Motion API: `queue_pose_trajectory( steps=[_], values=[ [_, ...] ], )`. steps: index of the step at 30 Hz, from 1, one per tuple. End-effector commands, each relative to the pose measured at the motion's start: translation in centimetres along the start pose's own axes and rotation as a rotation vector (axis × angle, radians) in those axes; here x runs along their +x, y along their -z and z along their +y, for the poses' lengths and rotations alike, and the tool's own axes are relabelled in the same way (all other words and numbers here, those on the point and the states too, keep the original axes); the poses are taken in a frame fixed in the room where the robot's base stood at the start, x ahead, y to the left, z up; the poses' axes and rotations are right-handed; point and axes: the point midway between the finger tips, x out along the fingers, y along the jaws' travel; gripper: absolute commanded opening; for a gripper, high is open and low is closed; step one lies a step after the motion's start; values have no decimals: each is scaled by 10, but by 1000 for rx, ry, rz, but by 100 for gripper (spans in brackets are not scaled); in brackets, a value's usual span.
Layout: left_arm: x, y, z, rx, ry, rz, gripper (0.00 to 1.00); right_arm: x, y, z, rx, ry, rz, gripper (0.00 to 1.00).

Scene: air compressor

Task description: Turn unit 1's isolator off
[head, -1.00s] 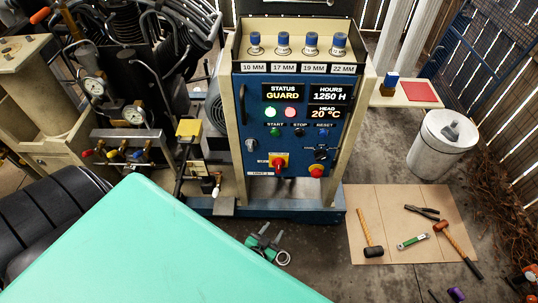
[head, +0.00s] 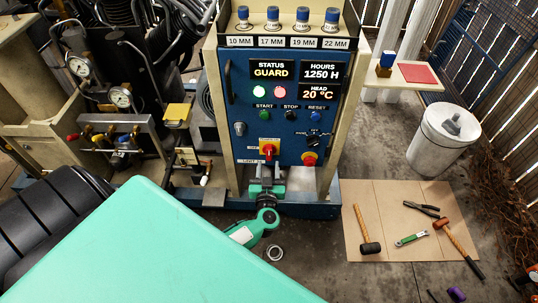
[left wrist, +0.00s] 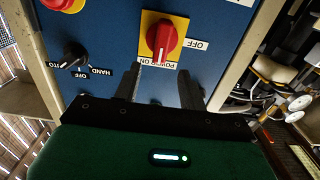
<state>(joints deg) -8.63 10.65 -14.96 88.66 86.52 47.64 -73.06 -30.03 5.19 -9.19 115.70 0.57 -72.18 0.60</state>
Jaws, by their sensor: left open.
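The isolator (head: 268,149) is a red rotary handle on a yellow plate, low on the blue control panel (head: 290,100). In the left wrist view, which is upside down, the isolator handle (left wrist: 162,42) lines up with the "POWER ON" label, and an "OFF" label sits to its right. My left gripper (head: 267,168) is open just below the isolator in the head view. Its two dark fingers (left wrist: 158,82) point at the panel, apart from the handle with nothing between them. My right gripper is not in view.
A red emergency button (head: 309,158) on yellow and a black selector knob (head: 314,142) sit right of the isolator. A valve manifold (head: 120,130) with gauges stands left. Tools lie on a cardboard mat (head: 380,190) on the floor. A white bin (head: 440,140) stands right.

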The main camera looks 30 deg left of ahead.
Motion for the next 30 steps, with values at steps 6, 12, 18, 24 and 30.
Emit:
queue_pose_trajectory(
  steps=[6,12,18,24,30],
  values=[
    [42,0,0,2,-1,2,42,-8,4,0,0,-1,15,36],
    [60,-1,0,1,-1,0,42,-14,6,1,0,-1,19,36],
    [64,0,0,1,-1,0,42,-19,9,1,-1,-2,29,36],
    [63,0,0,1,-1,0,30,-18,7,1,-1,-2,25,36],
    [63,0,0,0,-1,0,0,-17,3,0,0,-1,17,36]
  ],
)
